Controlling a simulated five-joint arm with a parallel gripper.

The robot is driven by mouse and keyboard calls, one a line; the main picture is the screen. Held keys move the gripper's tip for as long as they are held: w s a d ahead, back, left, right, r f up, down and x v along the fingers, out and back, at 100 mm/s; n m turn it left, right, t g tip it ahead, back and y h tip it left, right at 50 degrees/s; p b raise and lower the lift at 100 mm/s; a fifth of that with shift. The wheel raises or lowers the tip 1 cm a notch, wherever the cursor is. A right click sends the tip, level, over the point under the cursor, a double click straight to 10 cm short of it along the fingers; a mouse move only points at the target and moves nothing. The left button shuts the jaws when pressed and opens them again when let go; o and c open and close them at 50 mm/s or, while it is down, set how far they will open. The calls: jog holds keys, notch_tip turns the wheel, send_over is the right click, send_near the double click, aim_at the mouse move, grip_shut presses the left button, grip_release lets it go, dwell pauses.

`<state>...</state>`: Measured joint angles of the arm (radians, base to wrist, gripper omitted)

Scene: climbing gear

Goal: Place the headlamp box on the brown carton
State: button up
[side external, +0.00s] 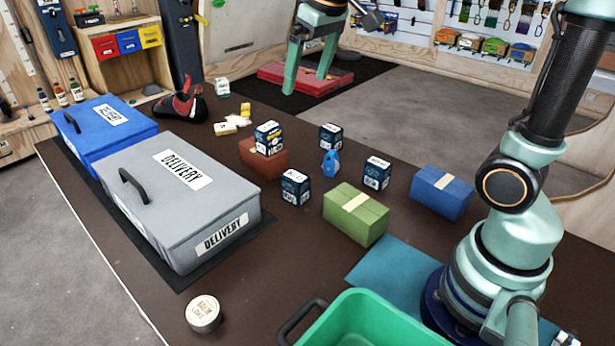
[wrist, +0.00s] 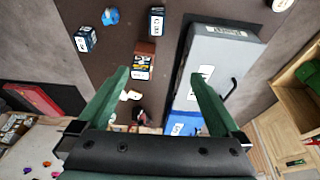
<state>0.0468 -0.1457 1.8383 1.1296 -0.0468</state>
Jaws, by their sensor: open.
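The headlamp box (side external: 268,137), dark blue with a yellow-orange label, sits upright on top of the brown carton (side external: 262,163), a reddish-brown block on the dark table. In the wrist view the headlamp box (wrist: 141,68) lies over one end of the brown carton (wrist: 145,47), close to the left finger in the picture. My gripper (side external: 307,84) is open and empty, raised beyond the far side of the table, apart from the box. Its spread fingers also show in the wrist view (wrist: 158,74).
Other dark boxes (side external: 295,186) (side external: 376,173) (side external: 331,136) and a blue figure (side external: 330,162) stand near the carton. A green carton (side external: 356,213), blue carton (side external: 442,192), grey delivery box (side external: 180,200), blue delivery box (side external: 104,128) and green bin (side external: 372,320) surround them.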

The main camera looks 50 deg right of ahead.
jog(key=s+a+f+t, duration=0.2)
jog(key=s+f, duration=0.3)
jog(key=s, duration=0.6)
jog(key=shift+f, duration=0.35)
